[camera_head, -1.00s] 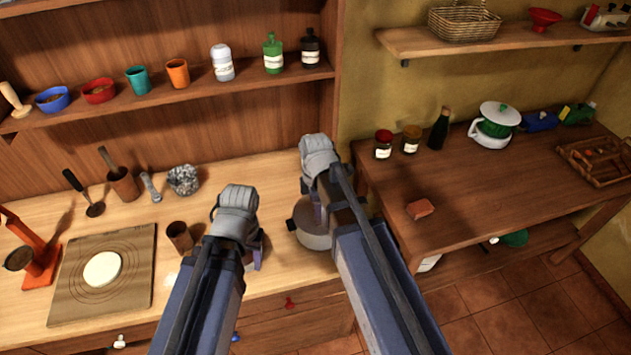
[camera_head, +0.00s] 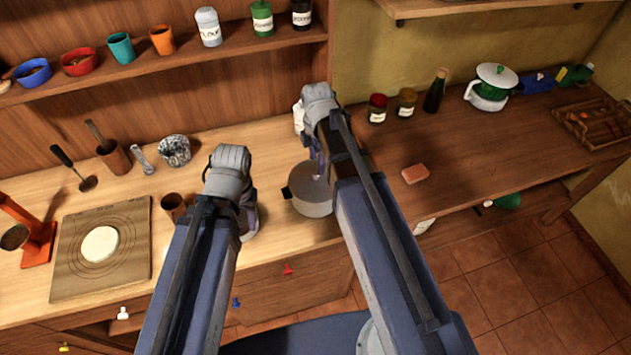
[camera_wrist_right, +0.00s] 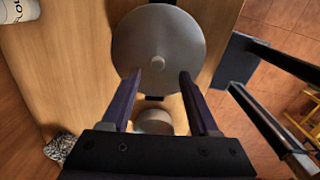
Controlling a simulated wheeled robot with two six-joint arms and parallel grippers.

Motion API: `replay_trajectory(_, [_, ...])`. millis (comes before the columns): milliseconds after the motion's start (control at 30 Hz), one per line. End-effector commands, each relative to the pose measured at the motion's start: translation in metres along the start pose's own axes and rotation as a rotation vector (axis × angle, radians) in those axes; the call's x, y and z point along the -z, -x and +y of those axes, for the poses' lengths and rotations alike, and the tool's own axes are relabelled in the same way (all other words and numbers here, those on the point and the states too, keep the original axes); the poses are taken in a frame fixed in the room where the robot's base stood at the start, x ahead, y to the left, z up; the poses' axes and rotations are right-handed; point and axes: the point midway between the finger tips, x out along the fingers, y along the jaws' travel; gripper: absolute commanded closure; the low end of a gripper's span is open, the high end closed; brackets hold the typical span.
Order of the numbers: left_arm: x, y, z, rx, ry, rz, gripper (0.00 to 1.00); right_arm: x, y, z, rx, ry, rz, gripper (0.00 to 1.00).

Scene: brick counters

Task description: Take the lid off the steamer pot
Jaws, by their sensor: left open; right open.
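The grey steamer pot (camera_head: 312,203) stands on the light wooden counter, partly covered by my right arm. Its round grey lid (camera_wrist_right: 160,28) is on it, with a small pale knob (camera_wrist_right: 158,62) at the middle. A dark handle shows at the pot's left side in the head view. My right gripper (camera_head: 318,172) is over the pot, pointing down. In the right wrist view its open fingers (camera_wrist_right: 159,80) reach over the lid's near edge, with the knob beyond the tips and nothing between them. My left gripper (camera_head: 243,215) is open, left of the pot; its fingertips are mostly hidden.
A brown cup (camera_head: 173,206) and a dough board (camera_head: 75,260) lie to the left. A white bottle (camera_head: 298,118) stands behind the pot. The silver bowl (camera_head: 174,150) is at the back. A darker side table (camera_head: 470,170) adjoins at the right.

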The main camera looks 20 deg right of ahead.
Motion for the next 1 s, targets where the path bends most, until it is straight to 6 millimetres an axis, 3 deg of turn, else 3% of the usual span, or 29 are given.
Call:
replay_trajectory(500, [0.003, -0.051, 0.005, 0.001, -0.007, 0.0, 0.5, 0.003, -0.051, 0.003, 0.0, 0.0, 0.0, 0.39])
replay_trajectory(800, [0.003, -0.051, 0.005, 0.001, -0.006, 0.0, 0.5, 0.003, -0.051, 0.003, 0.0, 0.0, 0.0, 0.39])
replay_trajectory(1000, [0.003, -0.051, 0.005, 0.001, -0.006, 0.0, 0.5, 0.003, -0.051, 0.003, 0.0, 0.0, 0.0, 0.61])
